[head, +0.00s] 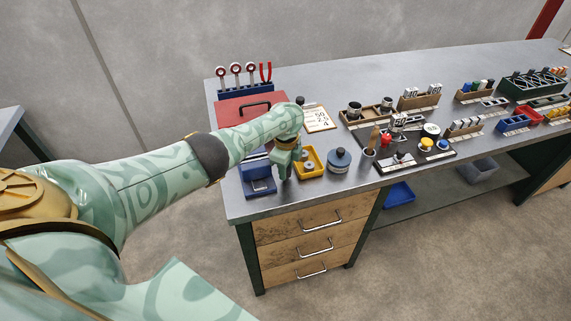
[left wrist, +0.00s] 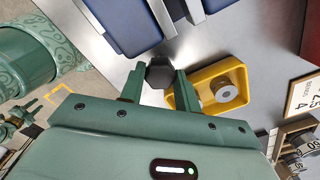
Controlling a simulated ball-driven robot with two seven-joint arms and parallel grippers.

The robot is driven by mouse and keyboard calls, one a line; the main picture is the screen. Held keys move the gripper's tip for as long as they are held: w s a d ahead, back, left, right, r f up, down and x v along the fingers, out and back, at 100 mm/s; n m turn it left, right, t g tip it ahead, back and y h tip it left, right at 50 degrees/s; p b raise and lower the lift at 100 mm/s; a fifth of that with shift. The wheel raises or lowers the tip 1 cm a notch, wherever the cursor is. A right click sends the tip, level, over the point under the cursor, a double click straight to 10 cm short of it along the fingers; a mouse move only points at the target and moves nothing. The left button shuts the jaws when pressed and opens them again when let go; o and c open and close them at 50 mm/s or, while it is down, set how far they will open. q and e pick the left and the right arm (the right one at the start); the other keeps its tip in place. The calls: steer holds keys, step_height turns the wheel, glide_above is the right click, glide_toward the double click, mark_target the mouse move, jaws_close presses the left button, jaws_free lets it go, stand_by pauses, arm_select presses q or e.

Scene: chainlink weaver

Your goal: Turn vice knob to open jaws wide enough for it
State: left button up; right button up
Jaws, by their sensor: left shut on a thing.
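The blue vice (head: 258,172) stands at the near left corner of the bench. In the left wrist view the vice (left wrist: 128,25) shows as blue blocks with a gap and grey metal between them. The vice knob (left wrist: 158,72) is dark and faceted. My left gripper (head: 285,172) is beside the vice; in its wrist view its fingers (left wrist: 159,80) sit on both sides of the knob, shut on it. In the head view the knob is hidden by the gripper. My right gripper is not in view.
A yellow tray (head: 312,172) holding a round metal part lies just right of the gripper, with a blue-grey round container (head: 340,158) beyond it. A red toolbox (head: 240,112) stands behind the vice. Racks and small parts fill the bench to the right.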

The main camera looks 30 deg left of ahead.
arm_select(q)
steer(key=n, duration=0.3)
steer(key=shift+p, duration=0.4)
steer(key=n, duration=0.3)
steer(key=shift+n+p, duration=0.3)
steer(key=n, duration=0.5)
steer(key=shift+n, duration=0.4)
steer(key=o, duration=0.7)
step_height(320, 180, up, 16)
steer(key=p, duration=1.4)
steer(key=shift+r+p, duration=0.15)
steer(key=shift+p, duration=0.2)
